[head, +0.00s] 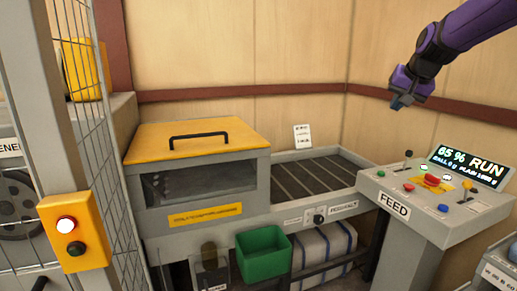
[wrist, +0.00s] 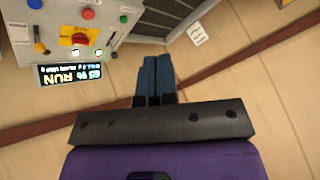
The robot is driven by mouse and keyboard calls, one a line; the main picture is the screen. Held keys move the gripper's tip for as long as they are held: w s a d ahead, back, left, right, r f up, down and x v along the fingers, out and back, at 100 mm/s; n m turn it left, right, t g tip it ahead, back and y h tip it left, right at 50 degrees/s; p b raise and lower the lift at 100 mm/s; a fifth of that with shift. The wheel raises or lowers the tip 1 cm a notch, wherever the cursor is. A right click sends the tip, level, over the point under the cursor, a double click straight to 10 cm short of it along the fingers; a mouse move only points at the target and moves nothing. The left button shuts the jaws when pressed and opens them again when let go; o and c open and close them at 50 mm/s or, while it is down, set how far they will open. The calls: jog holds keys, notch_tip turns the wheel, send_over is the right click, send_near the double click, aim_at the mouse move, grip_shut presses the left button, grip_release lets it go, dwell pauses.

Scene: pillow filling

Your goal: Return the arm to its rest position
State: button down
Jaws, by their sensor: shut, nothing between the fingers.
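My purple arm reaches in from the top right of the head view. My gripper (head: 401,102) hangs in the air above the back edge of the FEED console (head: 394,209). In the wrist view my gripper (wrist: 157,62) shows two blue fingers lying side by side, shut and empty. The console stands apart from the fingers, at the upper left of the wrist view (wrist: 112,22). Its display (head: 468,165) reads 65 % and RUN.
A machine with a yellow lid (head: 190,138) and a slatted feed bed (head: 310,170) stands left of the console. A green bin (head: 263,255) sits below it. A wire fence (head: 100,150) with a yellow button box (head: 73,232) is at left. The wall is behind my gripper.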

jog(key=s+a+n+g, duration=0.1)
jog(key=s+a, duration=0.2)
jog(key=s, duration=0.8)
jog(key=s+a+n, duration=0.2)
jog(key=s+a, duration=0.1)
jog(key=s, duration=0.7)
jog(key=s+f, duration=0.4)
jog(key=s, duration=0.4)
jog(key=s+a+f+n+g, duration=0.1)
jog(key=s+f, duration=0.2)
jog(key=s, duration=0.6)
jog(key=shift+f+n+h, duration=0.3)
jog(key=shift+f+h, duration=0.05)
jog(key=shift+h, duration=0.05)
